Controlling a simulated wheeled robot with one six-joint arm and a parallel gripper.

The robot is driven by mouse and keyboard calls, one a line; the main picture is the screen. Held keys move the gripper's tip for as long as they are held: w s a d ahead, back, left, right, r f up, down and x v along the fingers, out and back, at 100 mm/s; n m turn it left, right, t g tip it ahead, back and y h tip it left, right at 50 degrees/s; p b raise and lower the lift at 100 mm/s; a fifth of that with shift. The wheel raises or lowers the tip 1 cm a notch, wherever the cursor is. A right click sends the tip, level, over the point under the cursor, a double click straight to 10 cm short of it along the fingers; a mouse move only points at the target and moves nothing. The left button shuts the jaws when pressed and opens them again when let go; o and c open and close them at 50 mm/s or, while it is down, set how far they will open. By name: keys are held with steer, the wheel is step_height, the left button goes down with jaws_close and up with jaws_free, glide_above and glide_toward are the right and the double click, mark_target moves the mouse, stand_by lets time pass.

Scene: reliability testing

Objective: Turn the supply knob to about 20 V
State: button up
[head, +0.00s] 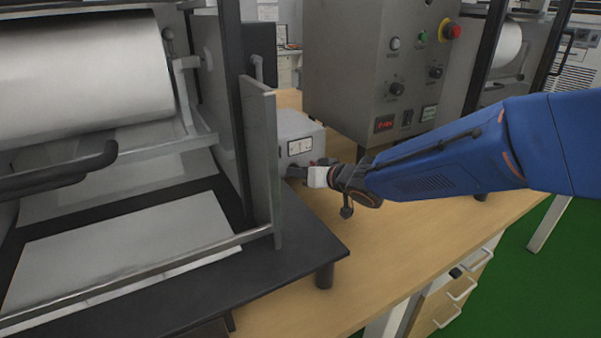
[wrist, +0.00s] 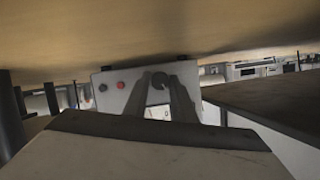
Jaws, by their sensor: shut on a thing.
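The supply is a small light grey box (head: 300,128) on the wooden bench, with a white meter window (head: 300,146) on its front. The meter's reading is too small to tell. In the wrist view the box front (wrist: 112,100) appears upside down, with a red terminal (wrist: 120,85) and a dark one beside it. My gripper (head: 298,173) is at the lower front of the box. The wrist view shows its two grey fingers (wrist: 160,82) closed around the dark round knob (wrist: 159,79). The fingers hide much of the knob, and its pointer cannot be made out.
A machine with a large roller (head: 85,75) and an upright grey plate (head: 262,160) stands close left of my gripper. A tall grey control cabinet (head: 355,60) with knobs and a red button stands behind my arm. Bare bench top (head: 385,240) lies in front.

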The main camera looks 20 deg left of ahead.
steer(key=shift+w+d+f+m+g+y, duration=0.1)
steer(key=shift+m+g+y, duration=0.6)
steer(key=shift+m, duration=1)
steer(key=shift+y, duration=0.3)
steer(key=o, duration=1)
steer(key=shift+d, duration=0.1)
steer(key=v, duration=1.7)
steer(key=shift+d, duration=0.1)
